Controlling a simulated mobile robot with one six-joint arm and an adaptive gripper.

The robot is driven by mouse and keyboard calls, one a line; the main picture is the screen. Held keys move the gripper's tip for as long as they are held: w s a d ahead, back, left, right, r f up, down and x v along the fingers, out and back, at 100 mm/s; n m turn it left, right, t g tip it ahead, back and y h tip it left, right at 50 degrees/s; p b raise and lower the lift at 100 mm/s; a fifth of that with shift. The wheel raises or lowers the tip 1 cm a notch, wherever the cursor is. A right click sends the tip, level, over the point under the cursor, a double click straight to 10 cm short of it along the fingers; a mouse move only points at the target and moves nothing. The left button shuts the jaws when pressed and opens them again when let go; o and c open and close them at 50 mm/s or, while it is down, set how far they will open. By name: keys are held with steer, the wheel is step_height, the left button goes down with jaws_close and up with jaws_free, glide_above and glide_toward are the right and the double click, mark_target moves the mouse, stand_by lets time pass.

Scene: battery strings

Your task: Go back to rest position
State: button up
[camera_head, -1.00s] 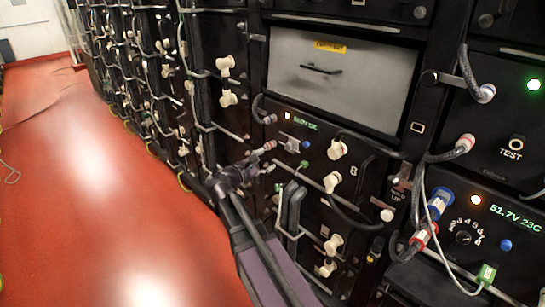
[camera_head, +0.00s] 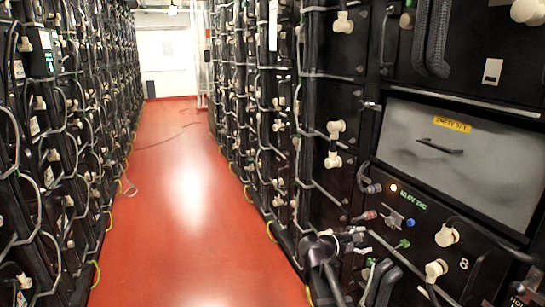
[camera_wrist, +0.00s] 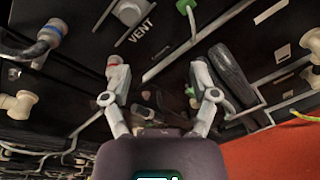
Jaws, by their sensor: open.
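My gripper (camera_head: 352,238) is at the lower middle right of the head view, in front of the battery rack's front panels. In the wrist view my gripper (camera_wrist: 157,75) shows two grey fingers spread apart with nothing between them. A red-tipped connector (camera_wrist: 117,75) appears right by the left finger; I cannot tell whether they touch. A black handle (camera_wrist: 232,75) lies behind the right finger.
A grey panel with a yellow label (camera_head: 452,125) is above right. Battery racks (camera_head: 60,130) line the left side, with hanging cables. The red floor aisle (camera_head: 175,200) between the racks is mostly clear, with a thin cable (camera_head: 165,142) lying across it.

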steer(key=s+a+f+m+g+y, duration=0.2)
steer(key=s+a+f+m+y, duration=0.25)
steer(key=s+f+y, duration=0.2)
steer(key=s+a+f+m+g+y, duration=0.2)
steer(key=s+a+f+m+y, duration=0.1)
steer(key=s+f+m+y, duration=0.4)
steer(key=s+a+f+m+g+y, duration=0.1)
steer(key=s+a+f+m+y, duration=0.15)
steer(key=a, duration=0.35)
step_height(320, 180, up, 30)
steer(key=p, duration=3)
steer(key=shift+s+f, duration=0.15)
